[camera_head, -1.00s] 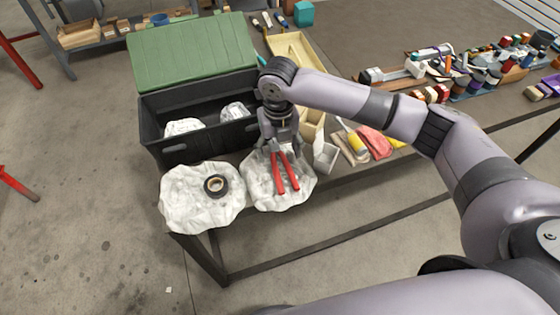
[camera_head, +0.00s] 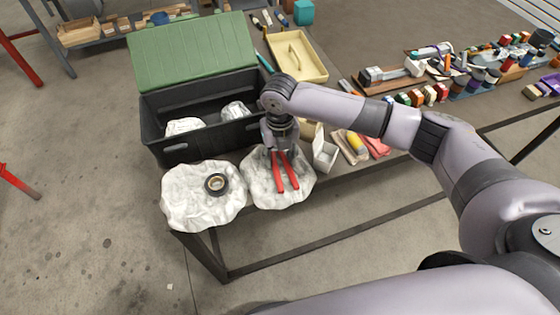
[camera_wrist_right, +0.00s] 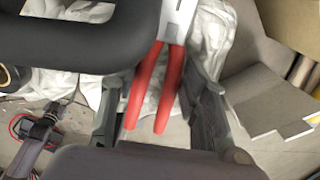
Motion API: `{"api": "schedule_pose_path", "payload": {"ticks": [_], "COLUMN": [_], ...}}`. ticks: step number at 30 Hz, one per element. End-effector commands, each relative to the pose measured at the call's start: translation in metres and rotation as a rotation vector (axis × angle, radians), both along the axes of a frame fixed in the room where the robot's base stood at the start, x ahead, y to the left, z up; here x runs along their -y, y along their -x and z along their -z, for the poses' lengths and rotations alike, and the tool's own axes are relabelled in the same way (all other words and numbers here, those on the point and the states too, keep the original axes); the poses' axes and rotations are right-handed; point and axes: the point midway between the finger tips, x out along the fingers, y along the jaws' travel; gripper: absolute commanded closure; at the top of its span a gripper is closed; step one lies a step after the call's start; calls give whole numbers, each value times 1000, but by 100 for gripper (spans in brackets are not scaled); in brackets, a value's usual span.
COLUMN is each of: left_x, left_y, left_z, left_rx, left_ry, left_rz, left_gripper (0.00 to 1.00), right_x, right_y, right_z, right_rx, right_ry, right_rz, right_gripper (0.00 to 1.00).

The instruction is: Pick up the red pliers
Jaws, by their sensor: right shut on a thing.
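The red pliers (camera_head: 285,172) have two red handles pointing toward the front of the table. They are over the right-hand crumpled white cloth (camera_head: 262,193); I cannot tell if they still touch it. In the right wrist view the red handles (camera_wrist_right: 158,88) and part of the grey metal head (camera_wrist_right: 178,20) show between the dark fingers (camera_wrist_right: 155,115). My left gripper is in neither view.
A second white cloth (camera_head: 190,208) with a black tape roll (camera_head: 216,184) lies to the left. A black box (camera_head: 170,152) with a raised green lid (camera_head: 190,50) stands behind. A small white open box (camera_head: 325,155) sits close to the right.

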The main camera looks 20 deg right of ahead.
Motion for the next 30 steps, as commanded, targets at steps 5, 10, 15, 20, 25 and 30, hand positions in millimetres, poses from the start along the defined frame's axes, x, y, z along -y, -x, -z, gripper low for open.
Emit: {"api": "schedule_pose_path", "payload": {"ticks": [5, 10, 15, 20, 25, 30], "left_x": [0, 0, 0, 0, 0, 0], "left_y": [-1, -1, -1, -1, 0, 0], "left_z": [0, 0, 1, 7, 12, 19], "left_rx": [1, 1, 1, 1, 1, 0], "left_ry": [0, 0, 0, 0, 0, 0], "left_rz": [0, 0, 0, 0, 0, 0], "left_gripper": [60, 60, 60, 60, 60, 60], "right_x": [0, 0, 0, 1, 1, 1], "right_y": [0, -1, 0, 2, 2, 2], "right_z": [0, -1, -1, -6, -29, -63], "right_rx": [0, 1, 2, 2, 5, 7], "right_ry": [-1, -1, -1, -2, -3, -3], "right_rz": [0, 0, 0, -1, 0, 0], "right_gripper": [76, 81, 81, 81, 81, 81]}}
